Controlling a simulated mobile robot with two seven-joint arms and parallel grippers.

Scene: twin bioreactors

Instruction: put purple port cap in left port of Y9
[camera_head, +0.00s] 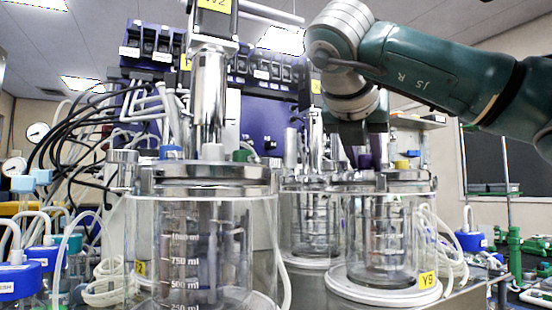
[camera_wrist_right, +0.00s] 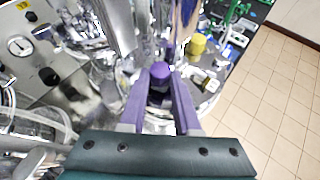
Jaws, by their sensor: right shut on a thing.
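The Y9 bioreactor is a clear glass vessel (camera_head: 385,235) with a metal lid, on a white base with a yellow Y9 label (camera_head: 427,279). My right gripper (camera_head: 364,160) reaches down over the left part of its lid. In the right wrist view its purple fingers (camera_wrist_right: 160,92) are shut on the purple port cap (camera_wrist_right: 160,70). In the head view, purple shows at the fingertips, but cap and fingers cannot be told apart. The left port is hidden behind the gripper; I cannot tell whether the cap touches it. My left gripper is not in view.
A yellow cap (camera_head: 402,164) sits on the lid right of my gripper; it also shows in the right wrist view (camera_wrist_right: 196,44). A nearer bioreactor (camera_head: 205,245) with a tall metal column (camera_head: 208,100) stands left. Tubes and blue-capped bottles (camera_head: 20,280) crowd the far left.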

